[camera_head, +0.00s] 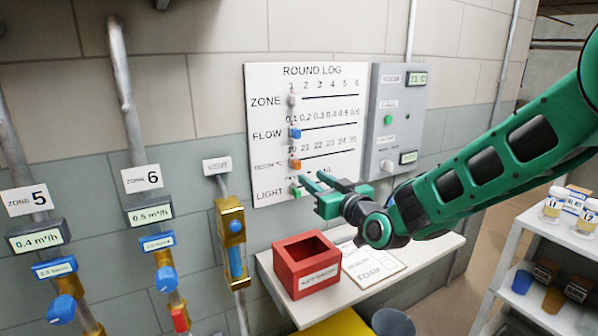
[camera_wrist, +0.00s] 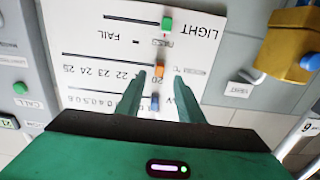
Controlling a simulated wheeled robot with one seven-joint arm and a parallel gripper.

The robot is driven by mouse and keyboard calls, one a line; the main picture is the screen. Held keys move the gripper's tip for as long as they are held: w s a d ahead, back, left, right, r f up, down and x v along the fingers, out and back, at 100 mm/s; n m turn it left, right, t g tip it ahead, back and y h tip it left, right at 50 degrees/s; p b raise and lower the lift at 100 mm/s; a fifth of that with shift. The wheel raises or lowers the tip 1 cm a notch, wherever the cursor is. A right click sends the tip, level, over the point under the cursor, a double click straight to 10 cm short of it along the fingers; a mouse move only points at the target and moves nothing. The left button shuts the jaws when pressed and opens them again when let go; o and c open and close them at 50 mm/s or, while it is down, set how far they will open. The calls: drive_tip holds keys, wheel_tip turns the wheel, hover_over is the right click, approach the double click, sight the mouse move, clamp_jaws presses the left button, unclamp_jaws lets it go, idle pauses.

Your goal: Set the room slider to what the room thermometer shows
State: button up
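The round log board (camera_head: 340,82) hangs on the wall. Its orange room slider (camera_head: 295,164) sits near the left, 20 end of its 20-to-25 scale. In the wrist view, which is upside down, the orange slider (camera_wrist: 159,72) appears between my gripper's fingertips (camera_wrist: 160,80), with a gap on each side. My gripper (camera_head: 308,180) is open and empty in front of the board's lower left; I cannot tell how far off the board it is. The small room display (camera_head: 416,79) on the grey panel appears to read 21 °C.
A white zone knob (camera_head: 294,99), blue flow slider (camera_head: 295,133) and green light slider (camera_head: 296,191) share the board. The grey panel (camera_head: 384,92) has a green button and a second, unclear display (camera_head: 408,157). A red box (camera_head: 306,268) stands on the shelf below.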

sight(299, 169)
drive_tip(key=x, duration=0.9)
clamp_jaws()
